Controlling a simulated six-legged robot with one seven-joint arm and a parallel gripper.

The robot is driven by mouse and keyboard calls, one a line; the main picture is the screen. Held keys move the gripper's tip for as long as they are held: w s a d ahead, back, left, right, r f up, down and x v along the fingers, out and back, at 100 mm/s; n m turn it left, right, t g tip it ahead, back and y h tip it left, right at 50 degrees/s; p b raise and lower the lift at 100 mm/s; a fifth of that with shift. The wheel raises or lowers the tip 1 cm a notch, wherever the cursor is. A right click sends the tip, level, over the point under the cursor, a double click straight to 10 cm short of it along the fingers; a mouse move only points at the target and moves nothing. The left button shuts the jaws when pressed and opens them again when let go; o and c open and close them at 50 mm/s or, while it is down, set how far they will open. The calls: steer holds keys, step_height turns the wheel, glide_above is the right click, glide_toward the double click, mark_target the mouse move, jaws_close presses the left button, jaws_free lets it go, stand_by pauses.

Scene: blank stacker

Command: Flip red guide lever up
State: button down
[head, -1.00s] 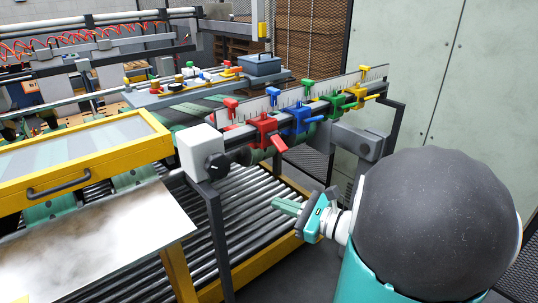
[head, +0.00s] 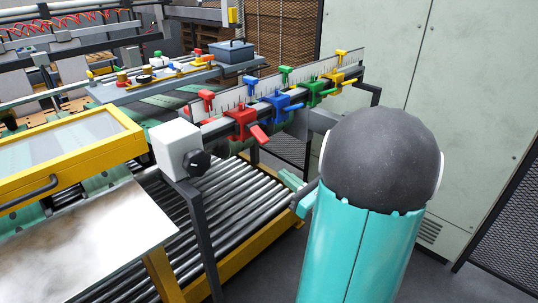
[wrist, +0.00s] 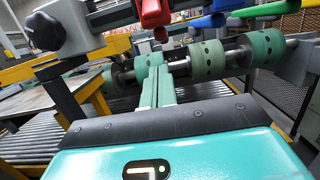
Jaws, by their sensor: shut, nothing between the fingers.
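The red guide lever (head: 260,133) sticks out toward the lower right from the red clamp (head: 240,121) on the measuring rail. Red parts of this clamp also show at the top edge of the wrist view (wrist: 154,14), cut off by the frame. My gripper (head: 286,178) is below and to the right of the red lever in the head view, partly hidden by my arm. In the wrist view its green fingers (wrist: 158,72) lie side by side, shut and empty. They point toward green rollers (wrist: 205,60), below the red part, with no visible contact with it.
Blue (head: 281,106), green (head: 316,92) and yellow (head: 340,78) clamps with levers line the same rail to the right. A white block with a black knob (head: 196,163) stands at the rail's left end. A roller conveyor (head: 228,205) runs below. A pale cabinet (head: 420,90) stands at right.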

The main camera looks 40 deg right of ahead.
mark_target(264, 139)
steer(key=w+r, duration=0.2)
steer(key=w, duration=0.8)
steer(key=s+r, duration=0.2)
steer(key=r, duration=0.1)
steer(key=shift+s+a+r, duration=0.1)
steer(key=shift+s+r, duration=0.1)
steer(key=shift+s, duration=0.1)
steer(key=shift+r, duration=0.1)
steer(key=r+g, duration=0.1)
steer(key=g, duration=0.1)
steer(key=s+r+g, duration=0.1)
steer(key=r+g, duration=0.1)
steer(key=g, duration=0.1)
steer(key=shift+s+r+g, duration=0.2)
steer(key=shift+s+g, duration=0.05)
steer(key=shift+g, duration=0.05)
step_height(264, 139, up, 2)
steer(key=g, duration=0.3)
steer(key=shift+r+g, duration=0.2)
steer(key=shift+g, duration=0.2)
steer(key=shift+w+r, duration=0.2)
steer(key=shift+r, duration=0.65)
